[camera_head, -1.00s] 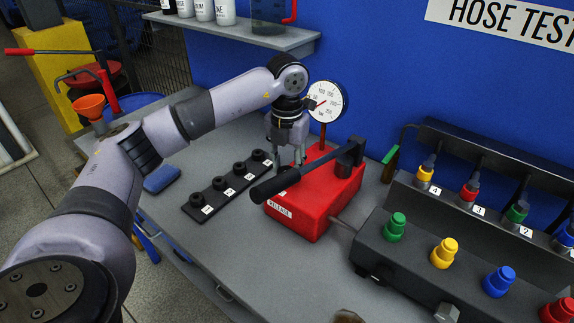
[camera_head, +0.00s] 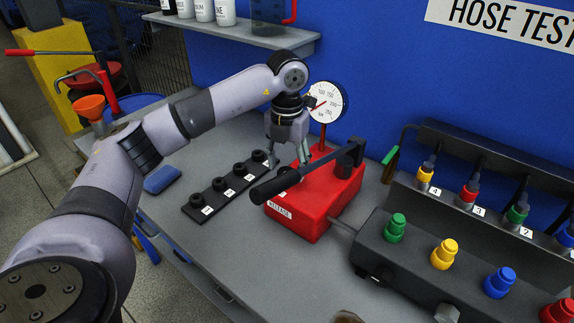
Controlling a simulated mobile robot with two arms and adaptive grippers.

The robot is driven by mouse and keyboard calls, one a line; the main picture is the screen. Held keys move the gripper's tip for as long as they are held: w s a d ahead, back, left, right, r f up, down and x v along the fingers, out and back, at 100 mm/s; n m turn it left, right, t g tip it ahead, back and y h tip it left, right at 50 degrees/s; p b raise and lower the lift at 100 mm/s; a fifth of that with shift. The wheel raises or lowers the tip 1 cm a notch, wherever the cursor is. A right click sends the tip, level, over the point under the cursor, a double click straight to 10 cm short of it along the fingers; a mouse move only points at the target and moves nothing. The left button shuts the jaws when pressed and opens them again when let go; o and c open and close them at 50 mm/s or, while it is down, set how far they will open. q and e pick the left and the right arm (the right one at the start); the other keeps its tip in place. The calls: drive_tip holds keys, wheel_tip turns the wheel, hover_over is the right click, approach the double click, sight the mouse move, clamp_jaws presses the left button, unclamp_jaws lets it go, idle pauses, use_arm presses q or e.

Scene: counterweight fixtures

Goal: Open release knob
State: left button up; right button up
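The red pump box (camera_head: 325,205) with a "RELEASE" label sits on the grey bench, with a long black lever (camera_head: 312,174) across its top. A small dark knob-like part (camera_head: 283,169) shows just behind the lever's grip and is partly hidden by it, so I cannot make out its shape. My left gripper (camera_head: 290,162) points down above that part at the box's left end. Its two fingers are apart, and I see nothing between them. Whether a fingertip touches the knob or box is unclear. My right gripper is not in view.
A pressure gauge (camera_head: 327,102) stands behind the box. A black strip with several fittings (camera_head: 207,210) lies left of it. A dark manifold with coloured caps (camera_head: 444,253) and a hose rack (camera_head: 480,200) fill the right. The front of the bench is mostly clear.

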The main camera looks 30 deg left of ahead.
use_arm(q)
wheel_tip(320, 180, up, 11)
drive_tip(key=shift+r, duration=0.15)
idle(0.7)
